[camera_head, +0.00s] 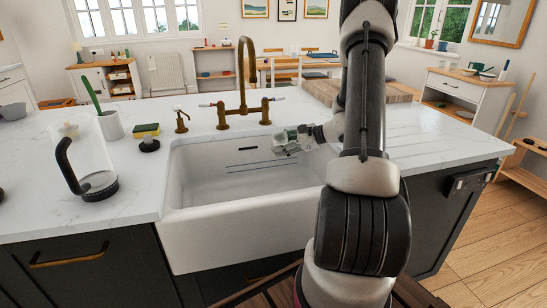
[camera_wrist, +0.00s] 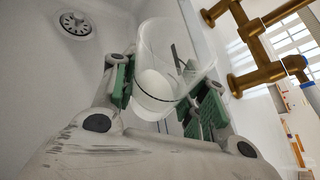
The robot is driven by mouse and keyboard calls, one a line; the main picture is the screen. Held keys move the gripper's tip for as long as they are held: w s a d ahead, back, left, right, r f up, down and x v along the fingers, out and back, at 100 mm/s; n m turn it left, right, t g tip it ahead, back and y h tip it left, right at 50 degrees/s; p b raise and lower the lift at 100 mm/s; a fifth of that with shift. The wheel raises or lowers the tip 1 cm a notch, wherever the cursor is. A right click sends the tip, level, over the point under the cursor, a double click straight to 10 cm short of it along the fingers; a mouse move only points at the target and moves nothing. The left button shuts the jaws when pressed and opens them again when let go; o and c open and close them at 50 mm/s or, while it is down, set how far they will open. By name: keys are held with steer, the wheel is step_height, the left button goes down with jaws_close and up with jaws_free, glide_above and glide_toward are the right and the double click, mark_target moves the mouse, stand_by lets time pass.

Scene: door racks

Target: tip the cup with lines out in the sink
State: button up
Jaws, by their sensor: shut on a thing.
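The cup with lines (camera_wrist: 157,92) is clear, with a dark line around it and a whitish lower part. It sits between the green-padded fingers of my gripper (camera_wrist: 165,98) in the wrist view, and the gripper is shut on it. In the head view my gripper (camera_head: 290,141) is over the right part of the white sink (camera_head: 235,236), near its back wall. The cup is too small there to make out clearly, and I cannot tell its exact tilt. The round drain (camera_wrist: 75,23) shows in the wrist view, apart from the cup.
A brass tap (camera_head: 243,85) stands behind the sink, close to my gripper; it also shows in the wrist view (camera_wrist: 255,45). A sponge (camera_head: 146,130), a white holder with a green-handled brush (camera_head: 110,125) and a black-handled clear item (camera_head: 85,165) stand left.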

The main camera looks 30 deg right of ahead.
mark_target(274, 135)
steer(key=shift+s+a+r+n+t+h, duration=0.45)
steer(key=shift+s+a+r+n, duration=0.2)
steer(key=shift+n, duration=0.35)
steer(key=shift+r+n+t, duration=0.25)
steer(key=shift+n+t, duration=0.1)
steer(key=shift+n, duration=0.05)
steer(key=shift+r+n+t+h+p, duration=0.15)
steer(key=shift+r+n+t+h, duration=0.35)
steer(key=shift+n, duration=0.4)
steer(key=shift+r+n+t+h+p, duration=0.15)
steer(key=shift+r+n+t+h, duration=0.1)
steer(key=shift+r+n+t, duration=0.5)
stand_by(1.2)
steer(key=shift+s+a+r+n+t, duration=0.25)
steer(key=shift+s+a+r+n, duration=0.2)
steer(key=shift+n, duration=0.4)
stand_by(0.6)
steer(key=shift+s+a+r+n+t+p, duration=0.1)
steer(key=shift+a+r+n+t+p, duration=0.1)
steer(key=shift+r+n+t+p, duration=0.45)
stand_by(1.0)
steer(key=shift+w+d+f+m+g, duration=0.35)
steer(key=shift+f+m+g, duration=0.2)
steer(key=shift+m, duration=0.1)
steer(key=shift+w+d+f+m+g, duration=0.35)
steer(key=shift+f+m+g, duration=0.15)
steer(key=shift+m, duration=0.1)
steer(key=shift+s, duration=0.1)
